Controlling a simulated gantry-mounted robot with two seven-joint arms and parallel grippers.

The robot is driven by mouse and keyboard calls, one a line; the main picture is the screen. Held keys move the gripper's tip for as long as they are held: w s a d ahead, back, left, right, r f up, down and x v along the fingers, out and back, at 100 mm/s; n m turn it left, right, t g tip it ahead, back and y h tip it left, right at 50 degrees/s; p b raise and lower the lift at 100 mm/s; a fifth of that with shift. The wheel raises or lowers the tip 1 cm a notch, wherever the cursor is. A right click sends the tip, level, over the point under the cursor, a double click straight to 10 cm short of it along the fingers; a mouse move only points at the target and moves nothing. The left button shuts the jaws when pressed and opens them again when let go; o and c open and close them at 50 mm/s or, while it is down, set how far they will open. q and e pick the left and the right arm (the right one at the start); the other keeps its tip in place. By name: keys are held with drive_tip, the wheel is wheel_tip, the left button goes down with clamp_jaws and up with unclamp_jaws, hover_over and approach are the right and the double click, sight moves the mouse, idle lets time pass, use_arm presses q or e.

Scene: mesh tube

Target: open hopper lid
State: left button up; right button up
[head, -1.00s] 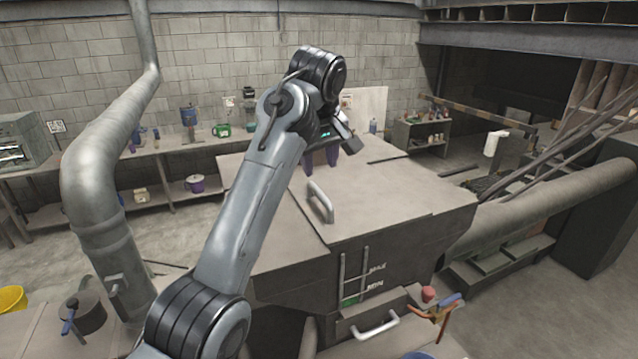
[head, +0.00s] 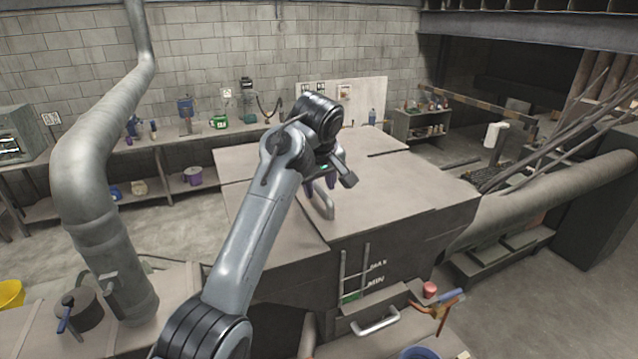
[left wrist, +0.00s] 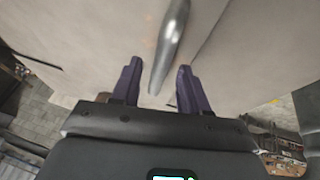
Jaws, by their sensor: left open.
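The hopper is a large grey-beige box with a flat lid (head: 400,185) on top, and the lid looks shut. A silver bar handle (head: 325,203) stands on the lid near its left front edge; it also shows in the left wrist view (left wrist: 170,45). My left gripper (head: 321,186) points down over the lid at the handle, partly hidden behind its own wrist. In the left wrist view, its two purple fingers (left wrist: 158,78) are open, one on each side of the handle's near end. I cannot tell whether they touch it. My right gripper is not in view.
A thick grey pipe (head: 100,180) rises left of my arm. A pot (head: 78,312) stands at the front left. Space above the lid is clear.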

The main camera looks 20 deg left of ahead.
use_arm(q)
drive_tip(key=shift+c, duration=0.2)
clamp_jaws()
drive_tip(key=shift+d, duration=0.1)
